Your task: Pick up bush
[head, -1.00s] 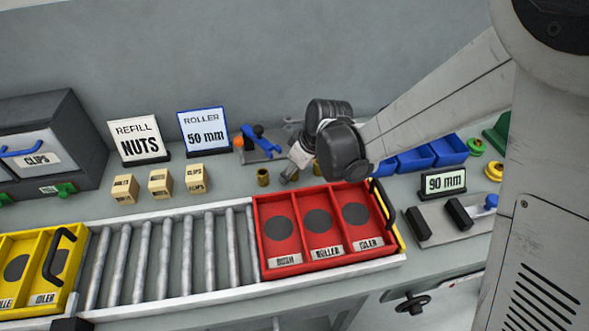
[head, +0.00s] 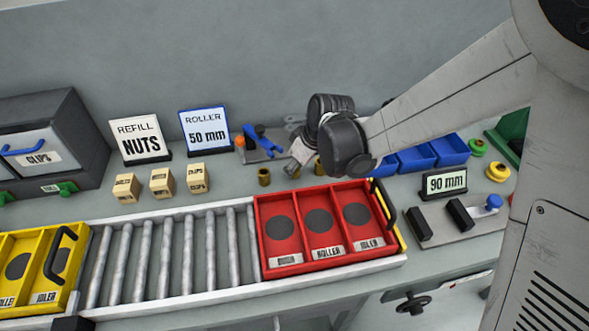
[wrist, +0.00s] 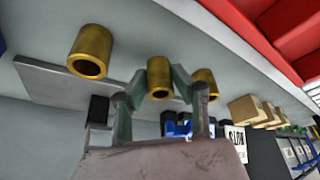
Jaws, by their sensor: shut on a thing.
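The bushes are hollow brass cylinders. In the wrist view the middle bush (wrist: 160,76) is between the two fingers of my gripper (wrist: 160,88), which is shut on it. Another bush (wrist: 90,53) stands apart on the left, and a third bush (wrist: 206,83) shows partly behind the right finger. In the head view my gripper (head: 295,163) is over the bench behind the red carrier, with one bush (head: 264,177) to its left and one (head: 319,166) to its right. I cannot tell if the held bush is clear of the bench.
The red carrier (head: 300,263) with three labelled compartments sits on the roller conveyor (head: 165,258) in front. Small labelled boxes (head: 162,182) stand left. Blue bins (head: 417,158) and the 90 mm fixture (head: 458,222) are right. A blue-handled tool (head: 258,143) lies behind.

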